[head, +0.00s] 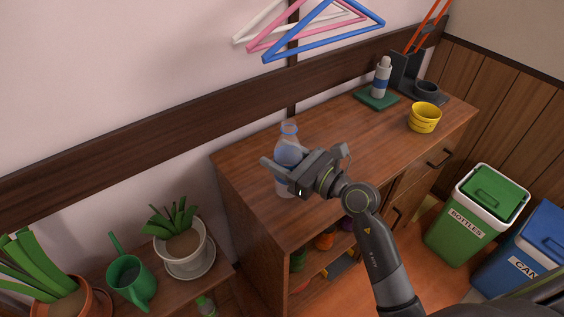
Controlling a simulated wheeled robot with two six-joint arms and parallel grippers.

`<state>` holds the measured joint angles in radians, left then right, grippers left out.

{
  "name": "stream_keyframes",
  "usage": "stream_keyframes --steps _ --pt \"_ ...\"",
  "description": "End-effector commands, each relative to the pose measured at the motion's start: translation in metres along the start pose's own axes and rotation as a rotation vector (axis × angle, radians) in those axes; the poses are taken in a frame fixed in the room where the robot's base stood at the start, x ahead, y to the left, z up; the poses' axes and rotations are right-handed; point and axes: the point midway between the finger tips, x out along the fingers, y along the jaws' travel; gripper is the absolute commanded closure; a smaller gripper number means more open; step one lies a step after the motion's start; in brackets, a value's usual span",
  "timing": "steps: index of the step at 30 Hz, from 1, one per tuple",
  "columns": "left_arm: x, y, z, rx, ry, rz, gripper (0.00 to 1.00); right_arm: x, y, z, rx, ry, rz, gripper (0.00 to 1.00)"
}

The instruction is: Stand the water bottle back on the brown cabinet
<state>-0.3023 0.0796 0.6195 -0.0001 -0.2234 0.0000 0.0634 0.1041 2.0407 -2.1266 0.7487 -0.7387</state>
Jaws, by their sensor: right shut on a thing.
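The water bottle (289,148) is clear with a bluish tint and stands upright over the left part of the top of the brown cabinet (244,171). My right gripper (284,170) is shut on its body. The gripper hides part of the bottle's middle; the lower part shows beneath the fingers. The base looks at or very near the cabinet top, but I cannot tell whether it touches. My left gripper is not in view.
On the cabinet's right part stand a yellow cup (424,118), a grey-white bottle (381,77) on a green mat (377,99), and a dark rack (408,70). Hangers (325,35) hang above. Plants and a green watering can (130,279) are at lower left. Bins (476,213) stand right.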

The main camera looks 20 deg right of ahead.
Motion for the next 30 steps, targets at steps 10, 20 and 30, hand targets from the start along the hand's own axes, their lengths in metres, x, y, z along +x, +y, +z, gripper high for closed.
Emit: stream_keyframes --steps 10,20,30 --pt "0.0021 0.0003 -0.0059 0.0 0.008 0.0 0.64 -0.0003 0.0001 -0.0092 -0.001 -0.001 0.0 0.73" --pt "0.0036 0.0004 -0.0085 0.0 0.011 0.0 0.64 -0.0003 0.0001 -0.0123 0.0 0.0 0.0 0.24" --pt "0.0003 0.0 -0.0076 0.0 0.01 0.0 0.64 -0.0002 0.0001 -0.008 -0.001 -0.001 0.0 0.24"
